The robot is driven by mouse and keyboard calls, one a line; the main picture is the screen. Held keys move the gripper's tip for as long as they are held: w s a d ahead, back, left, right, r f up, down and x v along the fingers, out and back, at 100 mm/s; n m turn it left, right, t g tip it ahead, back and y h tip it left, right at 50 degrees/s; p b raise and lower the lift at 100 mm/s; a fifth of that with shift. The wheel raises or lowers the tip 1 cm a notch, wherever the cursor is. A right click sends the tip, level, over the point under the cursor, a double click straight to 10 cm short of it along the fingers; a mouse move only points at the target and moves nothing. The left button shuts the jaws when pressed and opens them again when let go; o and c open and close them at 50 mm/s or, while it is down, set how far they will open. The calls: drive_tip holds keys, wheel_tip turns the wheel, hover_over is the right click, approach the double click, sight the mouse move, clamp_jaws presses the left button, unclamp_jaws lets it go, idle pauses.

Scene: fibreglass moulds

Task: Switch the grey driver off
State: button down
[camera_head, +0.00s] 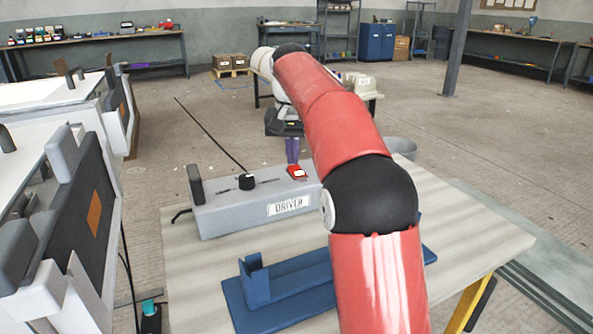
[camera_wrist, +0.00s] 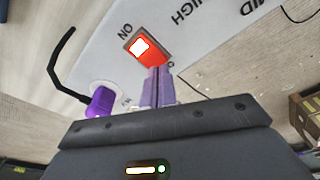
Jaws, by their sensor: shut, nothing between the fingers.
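The grey driver (camera_head: 235,211) is a long box with a DRIVER label, standing on the table. Its red rocker switch (camera_head: 297,172) is on the top face near the right end. In the wrist view the switch (camera_wrist: 152,58) has a bright white patch towards its ON lettering; the lettering at the opposite end is mostly hidden by my fingers. My gripper (camera_wrist: 157,75) is shut and empty, its purple fingertips at the switch's edge opposite ON. In the head view my gripper (camera_head: 292,160) shows just behind the switch. I cannot tell whether they touch.
A black knob (camera_head: 247,181) stands on the driver left of the switch. A blue bracket (camera_head: 257,282) lies in front on the pale table (camera_head: 190,300). White machines (camera_head: 60,200) stand close on the left.

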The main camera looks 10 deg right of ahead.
drive_tip(key=shift+f, duration=0.25)
drive_tip(key=shift+r, duration=0.15)
wheel_tip(320, 180, up, 2)
drive_tip(key=p, duration=0.3)
drive_tip(key=shift+r, duration=2.4)
